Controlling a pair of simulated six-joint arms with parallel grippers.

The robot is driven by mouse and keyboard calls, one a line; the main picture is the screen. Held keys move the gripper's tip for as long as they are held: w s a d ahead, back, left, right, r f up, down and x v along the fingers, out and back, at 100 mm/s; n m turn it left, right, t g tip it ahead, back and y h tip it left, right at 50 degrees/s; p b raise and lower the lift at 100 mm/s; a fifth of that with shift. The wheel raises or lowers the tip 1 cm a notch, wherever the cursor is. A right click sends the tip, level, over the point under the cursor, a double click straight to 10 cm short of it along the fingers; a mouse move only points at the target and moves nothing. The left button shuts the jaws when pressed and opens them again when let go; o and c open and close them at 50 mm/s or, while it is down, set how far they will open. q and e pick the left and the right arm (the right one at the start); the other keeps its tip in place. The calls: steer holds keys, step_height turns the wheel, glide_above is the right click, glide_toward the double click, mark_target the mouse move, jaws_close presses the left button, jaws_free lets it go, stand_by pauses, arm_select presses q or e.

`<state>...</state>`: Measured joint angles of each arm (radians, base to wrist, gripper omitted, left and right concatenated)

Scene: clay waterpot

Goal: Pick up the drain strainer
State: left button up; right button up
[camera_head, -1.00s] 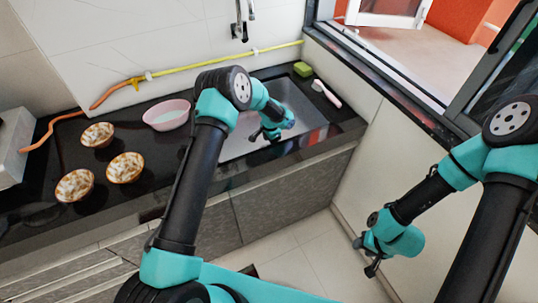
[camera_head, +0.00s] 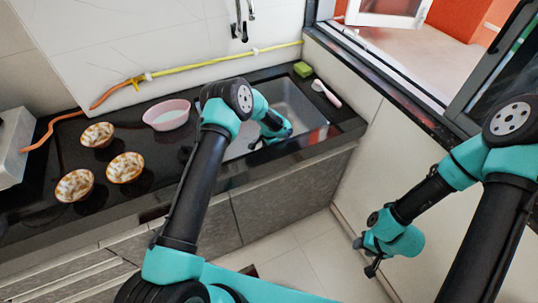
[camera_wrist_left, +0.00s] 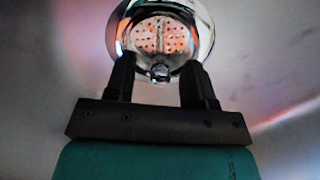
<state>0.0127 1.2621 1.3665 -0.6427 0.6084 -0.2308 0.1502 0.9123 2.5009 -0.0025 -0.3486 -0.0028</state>
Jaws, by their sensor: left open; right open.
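The drain strainer (camera_wrist_left: 165,35) shows in the left wrist view as a shiny round metal dish with many small holes and a small knob at its near edge. My left gripper (camera_wrist_left: 159,75) is open, with its two black fingers on either side of the knob. I cannot tell whether the fingers touch it. In the head view my left gripper (camera_head: 262,141) is down in the sink (camera_head: 302,118), and the strainer is not visible there. My right gripper (camera_head: 368,262) is open and empty, in front of the counter over the floor.
A pink basin (camera_head: 167,114) stands left of the sink. Several patterned bowls, including one bowl (camera_head: 125,167), sit on the dark counter further left. A green sponge (camera_head: 303,69) and a white-and-pink brush (camera_head: 327,94) lie right of the sink. The yellow hose (camera_head: 220,62) runs along the wall.

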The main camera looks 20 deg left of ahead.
arm_select(q)
jaws_close()
stand_by(0.3)
stand_by(0.3)
step_height(320, 180, up, 10)
steer(key=shift+r, duration=0.1)
stand_by(0.4)
stand_by(0.4)
